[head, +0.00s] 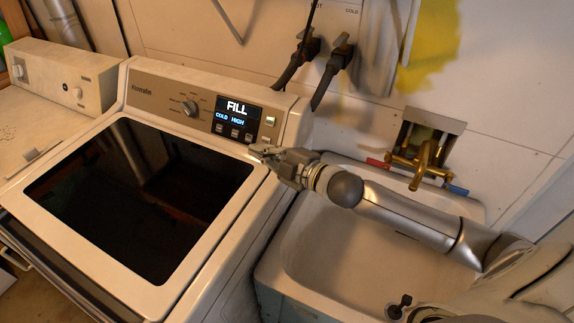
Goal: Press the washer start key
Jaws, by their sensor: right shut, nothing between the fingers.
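The washer (200,88) is a white top-loader with a dark glass lid that is closed. Its sloped control panel has a dial (190,108) and a lit display (236,116) reading "FILL", "COLD" and "HIGH". Small keys sit under the display, and two pale keys (268,121) stand to its right. I cannot read which one is the start key. My right gripper (258,152) is shut and empty, just in front of the panel's right end, below the pale keys. I cannot tell whether its tips touch the washer. My left gripper is not in view.
A utility sink (330,240) with a brass faucet (420,165) stands right of the washer, under my right arm. Hoses and valves (340,62) hang on the wall behind. Another white appliance (60,85) stands at the left.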

